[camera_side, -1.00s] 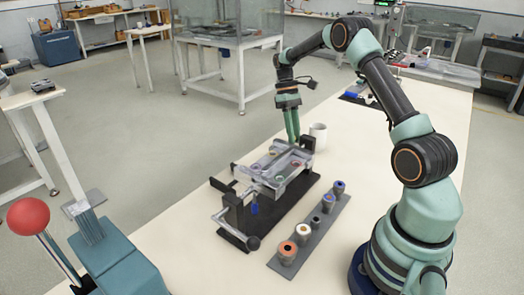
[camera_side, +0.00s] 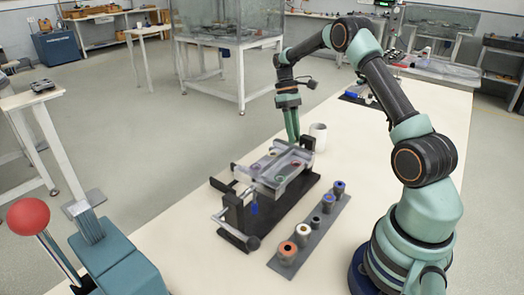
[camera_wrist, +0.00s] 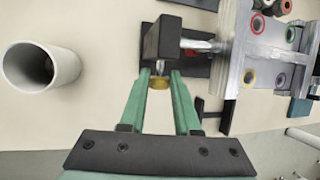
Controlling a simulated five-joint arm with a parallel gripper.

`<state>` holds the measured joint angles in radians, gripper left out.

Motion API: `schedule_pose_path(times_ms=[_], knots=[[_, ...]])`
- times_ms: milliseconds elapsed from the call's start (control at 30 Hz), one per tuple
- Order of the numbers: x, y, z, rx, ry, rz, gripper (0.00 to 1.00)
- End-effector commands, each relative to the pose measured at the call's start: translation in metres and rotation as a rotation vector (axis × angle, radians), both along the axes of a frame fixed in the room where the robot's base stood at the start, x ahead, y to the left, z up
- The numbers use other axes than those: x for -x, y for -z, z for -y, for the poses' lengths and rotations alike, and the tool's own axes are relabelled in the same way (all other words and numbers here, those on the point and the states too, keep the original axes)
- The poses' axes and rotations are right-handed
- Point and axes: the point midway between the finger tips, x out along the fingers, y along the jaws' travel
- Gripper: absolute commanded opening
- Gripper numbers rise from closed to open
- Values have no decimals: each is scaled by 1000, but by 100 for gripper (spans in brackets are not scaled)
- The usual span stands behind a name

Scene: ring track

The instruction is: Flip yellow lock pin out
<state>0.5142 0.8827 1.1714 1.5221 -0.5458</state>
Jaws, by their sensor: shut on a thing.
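The yellow lock pin (camera_wrist: 159,82) sits at the black end post (camera_wrist: 160,45) of the ring track in the wrist view. My gripper (camera_wrist: 159,76) reaches down at that post, its two green fingers on either side of the pin and shut on it. In the side view my gripper (camera_side: 293,138) is at the far end of the clear track (camera_side: 272,168), and the pin cannot be made out there. The track hangs between black posts and carries several coloured rings. A metal shaft joins it to the end post.
A white cup (camera_wrist: 40,66) stands open beside the post; it also shows in the side view (camera_side: 318,136). A grey rack (camera_side: 310,230) with several ringed cylinders lies in front of the track.

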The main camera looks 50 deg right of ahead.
Motion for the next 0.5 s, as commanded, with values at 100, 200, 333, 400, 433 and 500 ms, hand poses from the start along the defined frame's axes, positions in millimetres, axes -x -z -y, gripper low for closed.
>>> schedule_pose_path(times_ms=[100, 200, 333, 400, 433, 500], knots=[[-6, -1, -2, 0, -7, -5, 0], [-13, -1, -2, 2, -8, -7, 0], [-19, -1, -2, 5, -8, -8, 0], [-21, -1, -2, 6, -9, -7, 0], [-21, -1, -2, 6, -9, -6, 0], [-21, -1, -2, 7, -10, -4, 0]])
